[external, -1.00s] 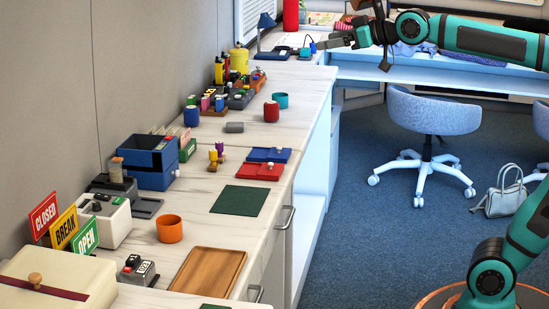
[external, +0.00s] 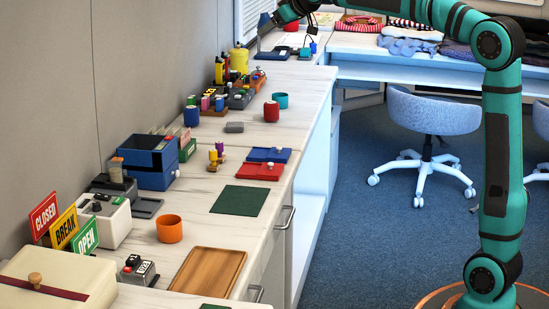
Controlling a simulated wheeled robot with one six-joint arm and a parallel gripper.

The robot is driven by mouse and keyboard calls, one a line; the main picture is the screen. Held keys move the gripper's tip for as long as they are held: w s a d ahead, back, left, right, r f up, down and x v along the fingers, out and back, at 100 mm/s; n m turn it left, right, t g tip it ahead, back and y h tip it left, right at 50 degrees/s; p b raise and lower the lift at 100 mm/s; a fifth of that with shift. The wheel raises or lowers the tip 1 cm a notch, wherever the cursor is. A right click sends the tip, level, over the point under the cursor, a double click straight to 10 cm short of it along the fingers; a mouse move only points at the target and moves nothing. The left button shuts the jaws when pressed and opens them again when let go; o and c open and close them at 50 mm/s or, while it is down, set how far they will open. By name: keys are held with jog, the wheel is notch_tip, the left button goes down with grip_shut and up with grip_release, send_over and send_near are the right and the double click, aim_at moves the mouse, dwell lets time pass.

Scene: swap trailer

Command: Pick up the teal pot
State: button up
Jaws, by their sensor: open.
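The teal pot (external: 280,100) is a small open cup on the white counter, near its right edge, upright. It stands just behind and to the right of a red pot (external: 271,111). My gripper (external: 272,21) is at the far end of the counter, high in the picture, well behind and above the teal pot and apart from it. It is small here and overlaps the blue desk lamp in the picture. Its jaws are open, and I see nothing held in them.
A blue desk lamp (external: 264,22) and a yellow container (external: 239,58) stand behind the pot. A grey block (external: 234,127) lies in front. An orange pot (external: 169,228) and a wooden tray (external: 209,270) are nearer. Right of the counter is open floor with a chair (external: 433,112).

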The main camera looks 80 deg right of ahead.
jog(key=w+d+f+g, duration=0.1)
jog(key=d+f, duration=0.2)
jog(key=d, duration=0.4)
jog(key=w+d+f+m, duration=0.1)
jog(key=d+f, duration=0.2)
jog(key=d, duration=0.4)
jog(key=w+d+f+g, duration=0.1)
jog(key=d+f, duration=0.2)
jog(key=d, duration=0.4)
jog(key=m+g+y, duration=0.1)
jog(key=g, duration=0.1)
send_near(280, 95)
jog(key=s+a+r, duration=0.4)
jog(key=a+r, duration=0.1)
jog(key=r, duration=0.2)
jog(key=x, duration=1.7)
jog(key=shift+w+d+f, duration=0.1)
jog(key=shift+w+f, duration=0.1)
jog(key=c, duration=1.1)
jog(key=shift+o, duration=0.2)
